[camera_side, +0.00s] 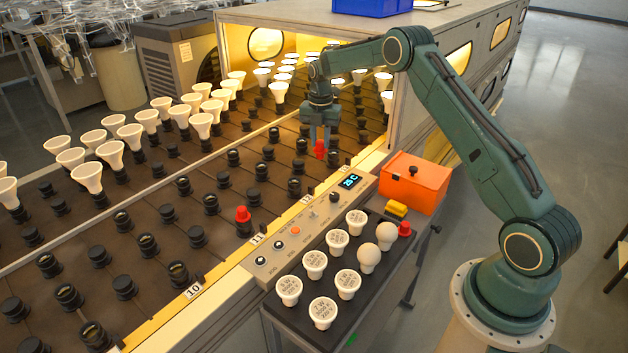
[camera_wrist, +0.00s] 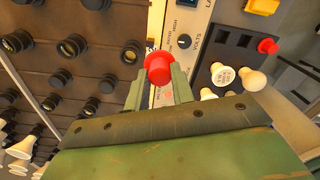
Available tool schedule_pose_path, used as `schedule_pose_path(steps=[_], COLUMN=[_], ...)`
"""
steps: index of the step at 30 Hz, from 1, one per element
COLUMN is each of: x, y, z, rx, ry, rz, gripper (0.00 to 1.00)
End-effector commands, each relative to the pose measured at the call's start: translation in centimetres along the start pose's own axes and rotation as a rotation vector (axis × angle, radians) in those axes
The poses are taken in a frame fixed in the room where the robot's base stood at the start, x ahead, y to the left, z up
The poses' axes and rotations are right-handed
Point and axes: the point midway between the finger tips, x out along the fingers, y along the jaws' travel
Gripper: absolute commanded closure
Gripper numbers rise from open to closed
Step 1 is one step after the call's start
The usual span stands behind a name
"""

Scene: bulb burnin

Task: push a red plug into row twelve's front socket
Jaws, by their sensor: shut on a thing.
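My gripper (camera_side: 319,133) is shut on a red plug (camera_side: 320,150) and holds it above the belt's front edge, between the labels 12 and 13. In the wrist view the red plug (camera_wrist: 157,68) sits between the two fingers (camera_wrist: 159,80). The label 12 (camera_side: 306,198) is on the front rail, and a black socket (camera_side: 295,187) beside it appears to be row twelve's front socket. It looks empty, and the held plug is apart from it, farther back. Another red plug (camera_side: 243,214) stands in the front socket by label 11. What lies directly under the held plug is hidden.
A control box (camera_side: 320,215) with display and knobs borders the rail. A tray (camera_side: 377,290) holds several bulbs, and a spare red plug (camera_side: 404,229) stands near an orange box (camera_side: 414,185). White bulbs fill sockets at the back left. The tunnel wall (camera_side: 398,110) stands close behind my gripper.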

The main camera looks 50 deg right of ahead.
Motion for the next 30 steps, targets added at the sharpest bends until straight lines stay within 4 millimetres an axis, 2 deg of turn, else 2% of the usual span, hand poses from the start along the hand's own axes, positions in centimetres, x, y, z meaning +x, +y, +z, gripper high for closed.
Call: schedule_pose_path(steps=[6,13,19,30], x=[1.0,1.8,2.1,2.4], y=[3.8,6.6,7.7,7.9], z=[-0.6,-1.5,-2.0,-2.1], rx=[-0.002,-0.002,0.000,0.000], ry=[-0.001,0.000,0.000,0.000], rz=[0.001,0.001,0.000,0.000], gripper=[0.98,0.98,0.98,0.98])
